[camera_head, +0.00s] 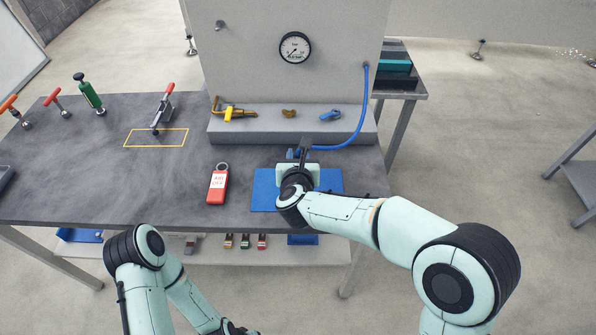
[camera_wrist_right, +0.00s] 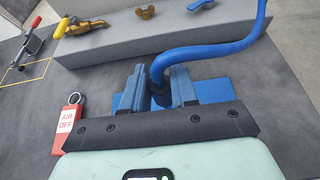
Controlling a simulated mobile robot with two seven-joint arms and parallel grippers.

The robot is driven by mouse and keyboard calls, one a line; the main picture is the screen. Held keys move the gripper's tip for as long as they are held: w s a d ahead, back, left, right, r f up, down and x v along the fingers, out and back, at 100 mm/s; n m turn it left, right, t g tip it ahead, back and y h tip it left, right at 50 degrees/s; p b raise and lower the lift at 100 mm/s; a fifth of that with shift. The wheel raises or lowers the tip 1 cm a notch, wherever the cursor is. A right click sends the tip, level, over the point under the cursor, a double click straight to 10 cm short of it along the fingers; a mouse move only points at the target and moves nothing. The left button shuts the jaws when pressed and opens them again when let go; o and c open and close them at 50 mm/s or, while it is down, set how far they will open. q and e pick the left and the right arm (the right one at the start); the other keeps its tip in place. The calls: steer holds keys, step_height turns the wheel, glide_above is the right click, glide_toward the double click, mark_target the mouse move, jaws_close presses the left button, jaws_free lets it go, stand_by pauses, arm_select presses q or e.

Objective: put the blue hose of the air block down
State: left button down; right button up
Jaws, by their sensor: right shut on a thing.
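The blue hose (camera_head: 362,105) hangs from a fitting on the right of the upright grey panel and curves down to my right gripper (camera_head: 300,154). In the right wrist view the hose (camera_wrist_right: 212,52) bends down between the two fingers of my right gripper (camera_wrist_right: 157,88), which is shut on its end. The gripper is over the far part of a blue mat (camera_head: 263,190) on the table. I cannot tell whether the hose end touches the mat. My left arm shows at the bottom left, but its gripper is out of view.
A grey ledge (camera_head: 260,136) below the panel bears a yellow valve (camera_head: 236,114), a brass piece (camera_head: 289,113) and a blue wing piece (camera_head: 330,115). A red "AIR OFF" tag (camera_head: 217,187) lies left of the mat. A toggle clamp (camera_head: 163,108) stands by a yellow outline.

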steer(key=shift+f, duration=2.45)
steer(key=shift+f+b, duration=0.2)
steer(key=shift+b, duration=0.2)
steer(key=o, duration=1)
steer(key=shift+r, duration=0.2)
steer(key=shift+s+r, duration=0.2)
steer(key=shift+s, duration=0.1)
steer(key=b+v, duration=0.1)
steer(key=v, duration=1)
steer(key=shift+s, duration=0.25)
